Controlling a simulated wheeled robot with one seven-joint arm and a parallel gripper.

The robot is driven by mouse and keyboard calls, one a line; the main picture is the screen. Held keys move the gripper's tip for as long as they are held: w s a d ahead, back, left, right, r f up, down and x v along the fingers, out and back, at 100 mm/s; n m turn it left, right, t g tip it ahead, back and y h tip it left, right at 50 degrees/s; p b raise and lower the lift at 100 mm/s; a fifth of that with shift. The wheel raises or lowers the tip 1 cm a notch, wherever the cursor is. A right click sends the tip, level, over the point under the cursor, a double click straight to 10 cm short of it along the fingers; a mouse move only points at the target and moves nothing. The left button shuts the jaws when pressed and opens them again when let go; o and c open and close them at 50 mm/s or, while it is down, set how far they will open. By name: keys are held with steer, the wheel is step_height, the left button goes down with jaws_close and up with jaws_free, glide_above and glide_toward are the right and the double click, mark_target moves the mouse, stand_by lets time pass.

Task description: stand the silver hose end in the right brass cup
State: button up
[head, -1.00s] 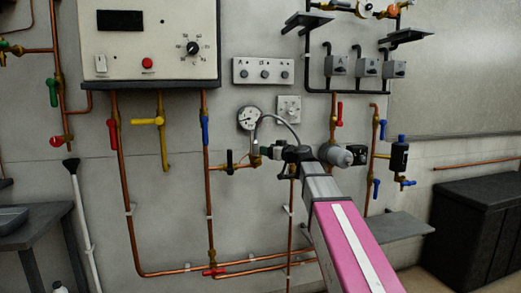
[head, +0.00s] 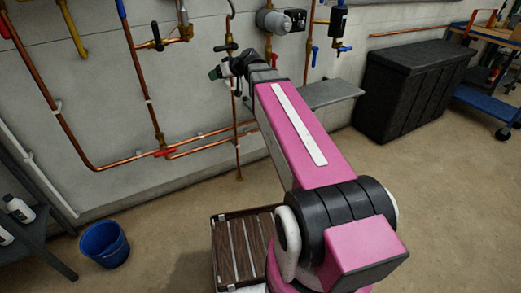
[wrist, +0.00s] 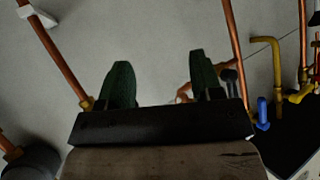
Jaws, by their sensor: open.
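My gripper (head: 220,68) is open at the end of my arm, in front of the wall pipes. A silver fitting (head: 184,14), apparently the hose end, shows at the top edge of the head view, left of and above my gripper. It is upright at a brass fitting (head: 181,36), apparently a cup. Whether it sits inside cannot be told. The right brass cup is hidden or too small to make out.
Copper pipes (head: 137,75) with valve handles run along the wall around my gripper. A grey shelf (head: 330,94) juts out at the right. A black chest (head: 410,85), a blue bucket (head: 104,244) and a slatted crate (head: 240,245) stand on the floor.

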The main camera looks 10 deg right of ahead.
steer(key=s+d+f+m+g+h, duration=0.2)
steer(key=s+d+f+h, duration=0.1)
steer(key=s+f, duration=0.4)
steer(key=s+d+f+m+g+h, duration=0.2)
steer(key=s+d+f, duration=0.3)
steer(key=f, duration=0.7)
steer(key=s+d+f+m+g+h, duration=0.2)
steer(key=s+d+f+g+h, duration=0.2)
steer(key=s+f, duration=0.5)
steer(key=shift+s+d+f+m, duration=0.3)
steer(key=shift+f, duration=0.55)
